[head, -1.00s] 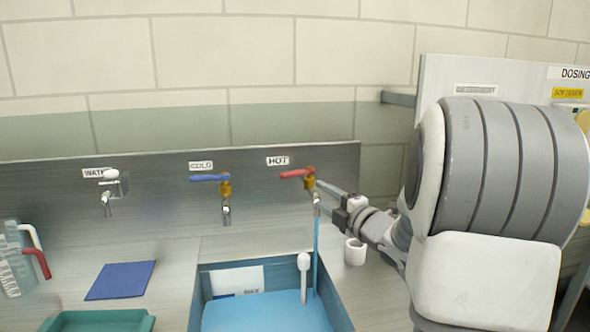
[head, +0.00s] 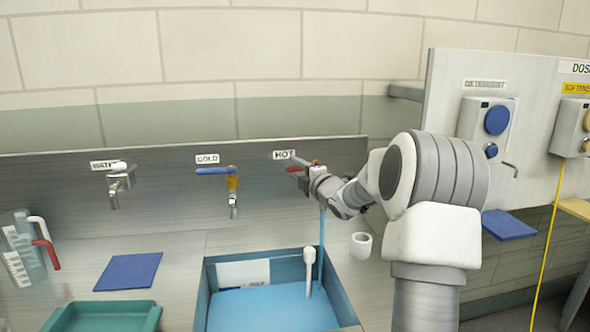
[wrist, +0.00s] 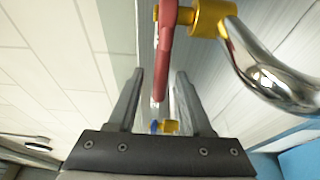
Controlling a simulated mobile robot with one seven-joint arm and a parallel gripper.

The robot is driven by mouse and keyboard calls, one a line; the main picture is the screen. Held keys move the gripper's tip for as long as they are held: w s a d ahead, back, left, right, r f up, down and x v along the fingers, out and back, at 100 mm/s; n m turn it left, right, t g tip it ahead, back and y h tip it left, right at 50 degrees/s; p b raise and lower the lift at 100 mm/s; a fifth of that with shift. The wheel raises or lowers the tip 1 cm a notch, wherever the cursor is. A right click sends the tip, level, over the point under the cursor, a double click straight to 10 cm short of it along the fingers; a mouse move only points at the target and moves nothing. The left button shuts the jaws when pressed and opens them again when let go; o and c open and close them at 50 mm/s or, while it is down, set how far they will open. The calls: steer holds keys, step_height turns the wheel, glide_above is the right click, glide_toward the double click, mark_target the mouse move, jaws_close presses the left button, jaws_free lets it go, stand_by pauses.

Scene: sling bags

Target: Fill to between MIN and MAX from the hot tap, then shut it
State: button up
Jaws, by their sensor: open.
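The hot tap's red lever (head: 293,169) sits under the HOT label on the steel back panel. A blue stream of water (head: 322,240) falls from this tap into the blue basin (head: 208,277). Blue water (head: 265,310) covers the basin floor up to the lower part of a white label (head: 243,273); I cannot read MIN or MAX marks there. My gripper (head: 304,170) is at the hot tap. In the wrist view, my open gripper (wrist: 158,78) has a finger on each side of the red lever (wrist: 164,60), with gaps visible. The brass tap body (wrist: 208,18) is beyond.
The cold tap (head: 232,190) with blue lever and the water tap (head: 120,182) are to the left. A white-topped pipe (head: 309,265) stands in the basin. A white cup (head: 361,245) is right of it. Jugs (head: 25,250), a blue cloth (head: 128,271) and a green tray (head: 105,306) are at left.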

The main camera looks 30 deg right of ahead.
steer(key=shift+w, duration=0.4)
steer(key=shift+c, duration=0.2)
jaws_close()
stand_by(1.1)
